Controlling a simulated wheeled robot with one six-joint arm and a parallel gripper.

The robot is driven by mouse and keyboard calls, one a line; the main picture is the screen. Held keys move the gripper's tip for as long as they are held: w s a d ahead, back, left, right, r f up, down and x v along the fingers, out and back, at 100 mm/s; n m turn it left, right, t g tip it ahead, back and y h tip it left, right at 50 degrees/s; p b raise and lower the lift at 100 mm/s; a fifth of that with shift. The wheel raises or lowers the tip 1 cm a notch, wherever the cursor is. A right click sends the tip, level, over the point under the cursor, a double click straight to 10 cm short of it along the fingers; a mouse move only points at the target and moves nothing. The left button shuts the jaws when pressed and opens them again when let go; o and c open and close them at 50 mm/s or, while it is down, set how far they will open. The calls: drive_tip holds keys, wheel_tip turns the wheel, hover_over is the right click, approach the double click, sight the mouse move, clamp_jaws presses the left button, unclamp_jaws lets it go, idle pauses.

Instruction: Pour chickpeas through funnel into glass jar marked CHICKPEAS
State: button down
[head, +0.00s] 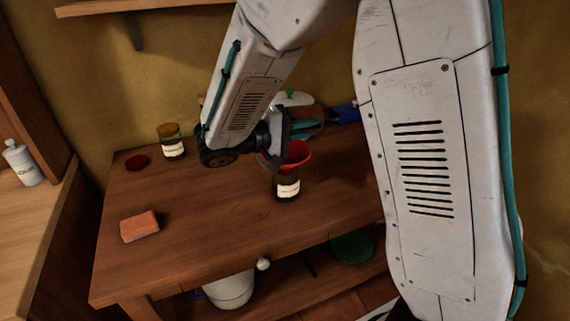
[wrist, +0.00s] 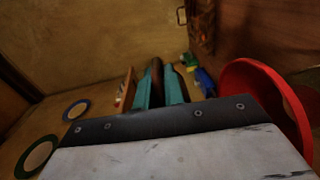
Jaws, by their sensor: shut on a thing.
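A red funnel (head: 297,153) sits in the mouth of a labelled glass jar (head: 287,187) on the brown table. I cannot read the label at this size. My gripper (head: 306,127) is just behind and above the funnel in the head view, partly hidden by my own wrist. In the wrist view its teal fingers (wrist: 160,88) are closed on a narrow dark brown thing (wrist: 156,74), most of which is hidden. I cannot tell what it is. The red funnel (wrist: 262,85) stands close at the right there. No chickpeas can be made out.
Another labelled jar (head: 173,150) with a yellowish top stands at the table's back left, beside a dark red disc (head: 137,161). An orange block (head: 140,226) lies front left. A blue thing (head: 346,113) lies at the back right. The table's front middle is clear.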

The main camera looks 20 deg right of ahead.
drive_tip(key=shift+a+r+h, duration=0.1)
drive_tip(key=shift+r+h, duration=0.2)
idle(0.4)
drive_tip(key=shift+a+r+h, duration=0.15)
drive_tip(key=shift+a+h, duration=0.1)
drive_tip(key=shift+h, duration=0.55)
idle(1.4)
drive_tip(key=shift+a+r+h, duration=0.3)
drive_tip(key=shift+r+h, duration=0.6)
idle(1.9)
